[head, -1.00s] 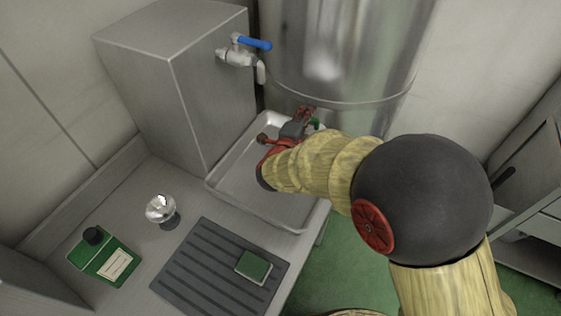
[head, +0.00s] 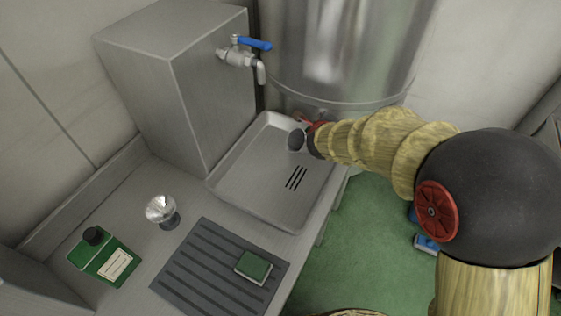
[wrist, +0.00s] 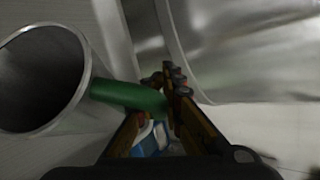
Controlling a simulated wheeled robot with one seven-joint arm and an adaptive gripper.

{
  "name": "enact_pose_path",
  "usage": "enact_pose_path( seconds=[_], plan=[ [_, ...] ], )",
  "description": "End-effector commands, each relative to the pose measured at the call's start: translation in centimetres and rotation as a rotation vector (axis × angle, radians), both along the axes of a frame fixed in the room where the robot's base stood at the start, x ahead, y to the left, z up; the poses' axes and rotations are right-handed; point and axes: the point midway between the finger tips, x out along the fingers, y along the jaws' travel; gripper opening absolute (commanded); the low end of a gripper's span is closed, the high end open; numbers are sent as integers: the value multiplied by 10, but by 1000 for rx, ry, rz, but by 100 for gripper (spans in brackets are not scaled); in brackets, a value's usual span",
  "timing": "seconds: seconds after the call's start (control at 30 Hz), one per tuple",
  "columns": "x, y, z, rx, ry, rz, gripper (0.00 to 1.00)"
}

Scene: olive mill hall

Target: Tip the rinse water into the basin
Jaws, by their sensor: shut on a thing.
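The basin (head: 245,170) is a shallow steel tray set in the counter under the tap, with a few dark slots in its bare floor. In the wrist view my gripper (wrist: 168,84) is shut on the green handle (wrist: 125,96) of a round metal vessel (wrist: 84,98). The vessel's wide rim and grey inside show at the left; I cannot make out water in it. In the head view my gripper is at the basin's far right edge, mostly hidden behind my wrist, and the vessel cannot be clearly told there.
A tap with a blue lever (head: 252,43) juts from a steel box (head: 175,85); a large steel tank (head: 335,50) stands behind the basin.

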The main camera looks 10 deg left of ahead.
Motion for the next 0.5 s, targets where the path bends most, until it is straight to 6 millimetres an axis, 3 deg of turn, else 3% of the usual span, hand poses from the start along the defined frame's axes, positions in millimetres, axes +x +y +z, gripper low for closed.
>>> enact_pose_path(
  seconds=[0.5],
  plan=[
    [12, -19, -13, 309, 193, -4, 0]
  ],
)
